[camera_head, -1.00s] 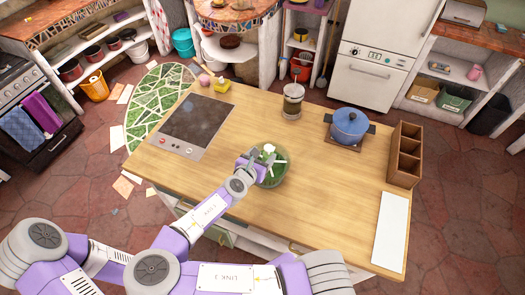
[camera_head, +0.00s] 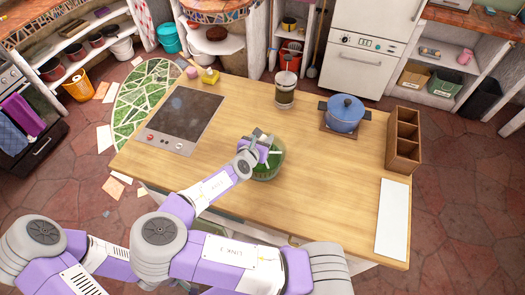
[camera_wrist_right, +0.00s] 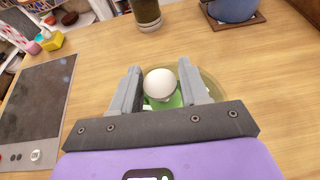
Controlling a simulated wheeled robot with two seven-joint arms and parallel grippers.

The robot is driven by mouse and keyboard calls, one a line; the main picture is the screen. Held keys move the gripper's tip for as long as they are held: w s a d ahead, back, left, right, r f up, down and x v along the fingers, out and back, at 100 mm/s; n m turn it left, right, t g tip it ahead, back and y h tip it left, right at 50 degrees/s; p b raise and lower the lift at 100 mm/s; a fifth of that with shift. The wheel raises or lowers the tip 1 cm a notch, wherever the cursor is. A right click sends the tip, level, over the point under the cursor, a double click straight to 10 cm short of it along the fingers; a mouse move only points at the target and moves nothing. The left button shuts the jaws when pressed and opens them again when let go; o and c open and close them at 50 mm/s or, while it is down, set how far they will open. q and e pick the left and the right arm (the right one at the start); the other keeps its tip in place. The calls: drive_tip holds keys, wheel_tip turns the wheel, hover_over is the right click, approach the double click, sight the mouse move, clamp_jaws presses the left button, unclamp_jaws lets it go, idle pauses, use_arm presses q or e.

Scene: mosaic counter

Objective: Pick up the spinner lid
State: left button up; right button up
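The salad spinner is a round, clear bowl with green inside (camera_head: 272,172), standing on the wooden counter. Its lid carries a round white knob (camera_wrist_right: 160,83), seen in the right wrist view, where the clear lid rim (camera_wrist_right: 216,92) also shows. My right gripper (camera_head: 262,139) is over the spinner and hides much of the lid in the head view. In the wrist view its two grey fingers (camera_wrist_right: 160,86) are apart, one on each side of the knob, with a gap visible on both sides. My left gripper is not in view.
A dark cooktop (camera_head: 186,118) lies left on the counter (camera_head: 320,190). A lidded glass jar (camera_head: 285,92), a blue pot (camera_head: 344,112) and a wooden divided box (camera_head: 404,140) stand behind and right. A white board (camera_head: 392,220) lies front right. The counter's middle is clear.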

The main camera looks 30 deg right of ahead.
clamp_jaws()
